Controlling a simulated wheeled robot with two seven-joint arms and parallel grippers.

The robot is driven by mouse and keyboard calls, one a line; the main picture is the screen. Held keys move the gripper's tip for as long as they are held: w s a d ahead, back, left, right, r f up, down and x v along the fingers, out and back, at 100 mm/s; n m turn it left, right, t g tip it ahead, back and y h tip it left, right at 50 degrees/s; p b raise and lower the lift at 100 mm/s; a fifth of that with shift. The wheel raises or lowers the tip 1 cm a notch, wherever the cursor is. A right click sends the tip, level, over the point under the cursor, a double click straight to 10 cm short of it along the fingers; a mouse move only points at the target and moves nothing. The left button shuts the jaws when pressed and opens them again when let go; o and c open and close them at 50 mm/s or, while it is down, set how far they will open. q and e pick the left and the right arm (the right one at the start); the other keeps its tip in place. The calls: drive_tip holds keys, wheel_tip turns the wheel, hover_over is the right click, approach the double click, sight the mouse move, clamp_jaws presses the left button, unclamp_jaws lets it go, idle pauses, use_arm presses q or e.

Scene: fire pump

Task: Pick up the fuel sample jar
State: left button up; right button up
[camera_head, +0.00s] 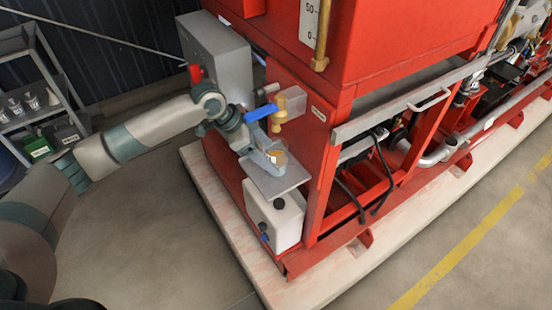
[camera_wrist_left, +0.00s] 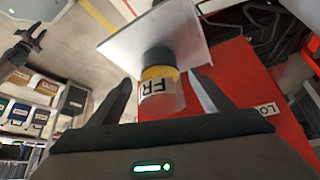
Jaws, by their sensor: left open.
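The fuel sample jar (camera_wrist_left: 160,92) is a small clear jar with yellowish contents, a dark end and a label whose letters "FR" show in the left wrist view. It stands on a grey plate (camera_head: 283,183) on the red pump unit, and its amber side shows in the head view (camera_head: 279,157). My left gripper (camera_wrist_left: 158,98) is open, with one finger on each side of the jar; I cannot tell whether either touches it. In the head view my left gripper (camera_head: 267,153) partly hides the jar. A dark gripper, apparently my right one (camera_wrist_left: 28,42), shows small at the wrist view's left edge.
A brass valve with a blue handle (camera_head: 262,112) is close above my left gripper. A white box (camera_head: 272,215) is below the plate. A grey cabinet (camera_head: 217,58) is behind my wrist. A shelf (camera_head: 40,85) with containers stands at left. Open floor lies in front.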

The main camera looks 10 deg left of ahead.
use_arm(q)
drive_tip(key=shift+p+x, duration=0.65)
drive_tip(key=shift+x, duration=1.3)
drive_tip(key=shift+w+d+f, duration=0.1)
drive_tip(key=shift+d+f, duration=0.15)
drive_tip(key=shift+f, duration=0.25)
drive_tip(key=c, duration=1.3)
